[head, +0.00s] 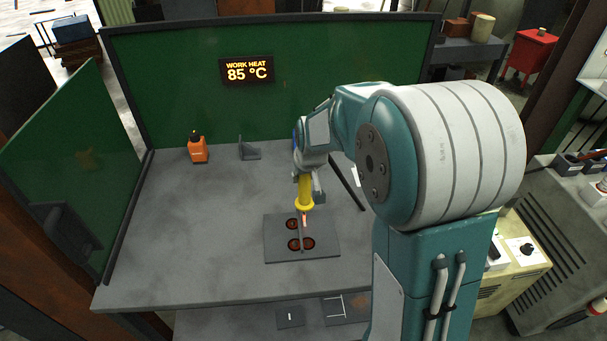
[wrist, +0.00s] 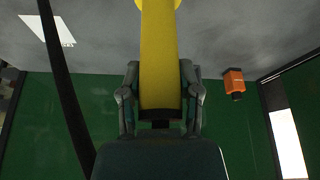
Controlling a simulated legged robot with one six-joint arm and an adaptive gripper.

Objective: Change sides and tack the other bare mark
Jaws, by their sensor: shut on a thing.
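My gripper (head: 307,177) is shut on a yellow torch-like tool (head: 305,196), which points down over a flat dark plate (head: 325,249) on the workbench. In the wrist view, both fingers of my gripper (wrist: 160,98) clasp the yellow handle (wrist: 159,50). The tool's lower end shows a pinkish tip near a thin upright strip (head: 302,239) on the plate. Dark round marks with orange-red rims lie beside the strip: one at the back left (head: 292,224), one at the front left (head: 294,244) and one at the front right (head: 309,243). The back right is partly hidden by the tool; contact is unclear.
A lit sign (head: 246,70) reads "WORK HEAT 85 °C". Green screens (head: 180,80) enclose the back and left. The bench left of the plate is clear.

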